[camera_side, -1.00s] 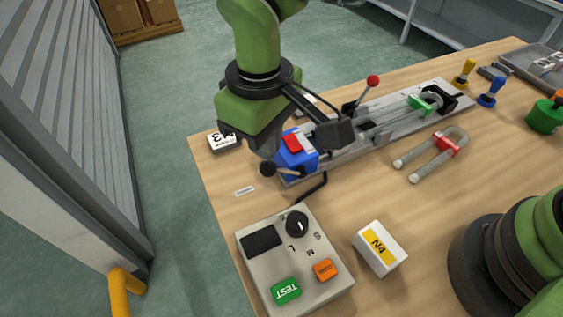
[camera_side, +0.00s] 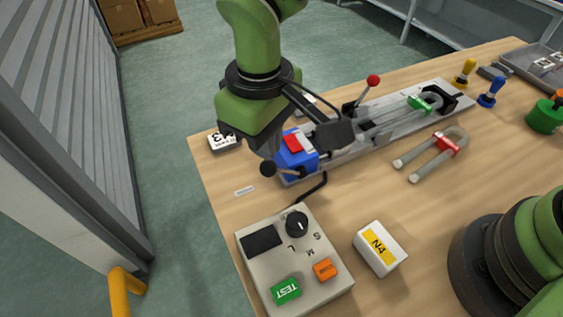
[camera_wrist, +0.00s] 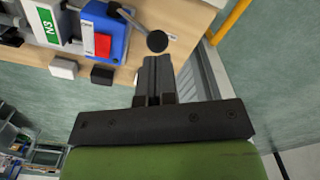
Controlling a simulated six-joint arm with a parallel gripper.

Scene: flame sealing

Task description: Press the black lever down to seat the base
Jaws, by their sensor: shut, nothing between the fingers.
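The black lever's round knob (camera_side: 268,168) sticks out from the left end of the blue base block (camera_side: 296,160), which has a red patch on top. In the wrist view the knob (camera_wrist: 157,41) is just beyond my fingertips, with its thin grey rod running up to the left beside the blue block (camera_wrist: 118,32). My gripper (camera_wrist: 157,60) is shut and empty, its fingers together. In the side view my gripper (camera_side: 269,150) is just above the knob. I cannot tell whether it touches the knob.
A grey rail fixture (camera_side: 380,124) with a red-knobbed lever (camera_side: 373,81) extends right of the block. A control box (camera_side: 290,262), a white N4 box (camera_side: 379,248) and a U-shaped tube (camera_side: 434,154) lie on the table. The table's left edge is close to the knob.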

